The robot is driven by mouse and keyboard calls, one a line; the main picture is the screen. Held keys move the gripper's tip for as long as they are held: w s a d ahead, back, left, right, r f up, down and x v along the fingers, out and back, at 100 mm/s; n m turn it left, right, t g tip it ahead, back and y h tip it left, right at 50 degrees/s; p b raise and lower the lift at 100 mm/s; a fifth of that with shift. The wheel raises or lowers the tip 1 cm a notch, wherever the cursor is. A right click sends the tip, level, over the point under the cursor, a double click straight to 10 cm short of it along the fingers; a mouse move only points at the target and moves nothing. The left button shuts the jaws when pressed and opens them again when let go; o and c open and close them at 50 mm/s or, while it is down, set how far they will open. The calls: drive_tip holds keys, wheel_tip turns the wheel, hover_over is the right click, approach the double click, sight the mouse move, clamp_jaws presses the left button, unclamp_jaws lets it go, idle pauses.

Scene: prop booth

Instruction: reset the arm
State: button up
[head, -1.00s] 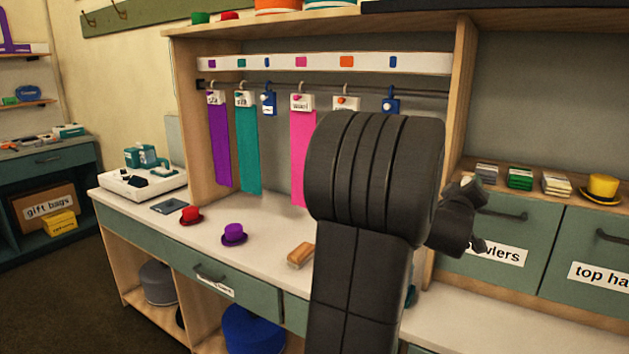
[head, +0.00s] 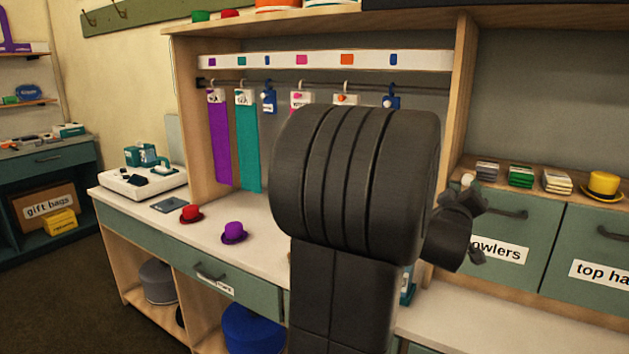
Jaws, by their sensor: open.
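My arm rises through the middle of the head view, bent at a thick dark joint. My gripper (head: 478,229) shows to the right of that joint, partly hidden behind it. Its small dark fingers are apart, and nothing shows between them. It appears in front of the green drawer labelled with "owlers" (head: 497,250), and I see no contact. The arm hides part of the counter and most of the pink strip.
A red hat (head: 191,214) and a purple hat (head: 234,233) stand on the white counter (head: 205,245). Purple (head: 220,145) and teal (head: 248,150) strips hang from a rail. A yellow hat (head: 602,185) sits on the right ledge. The lower right counter is clear.

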sight(466, 182)
drive_tip(key=r+v, duration=0.1)
drive_tip(key=v, duration=0.7)
drive_tip(key=x, duration=0.9)
drive_tip(key=f+p+x, duration=0.1)
drive_tip(key=x, duration=0.3)
drive_tip(key=shift+w+d, duration=0.25)
drive_tip(key=shift+w, duration=0.1)
drive_tip(key=shift+r+m+p, duration=0.1)
drive_tip(key=shift+m+p, duration=0.35)
drive_tip(key=shift+m, duration=0.05)
drive_tip(key=shift+a+r+m+h+p, duration=0.1)
drive_tip(key=shift+m+h+p, duration=0.2)
drive_tip(key=shift+m+p, duration=0.9)
drive_tip(key=shift+m, duration=0.8)
drive_tip(key=m+g+p, duration=0.1)
drive_tip(key=m+p, duration=0.2)
drive_tip(key=m, duration=0.1)
drive_tip(key=m+p, duration=0.5)
drive_tip(key=p, duration=0.1)
drive_tip(key=shift+r+m, duration=0.1)
drive_tip(key=shift+m, duration=0.2)
drive_tip(key=m+p, duration=0.2)
drive_tip(key=p, duration=0.1)
drive_tip(key=shift+a, duration=0.1)
drive_tip(key=shift+f+m, duration=0.2)
drive_tip(key=shift+m, duration=0.1)
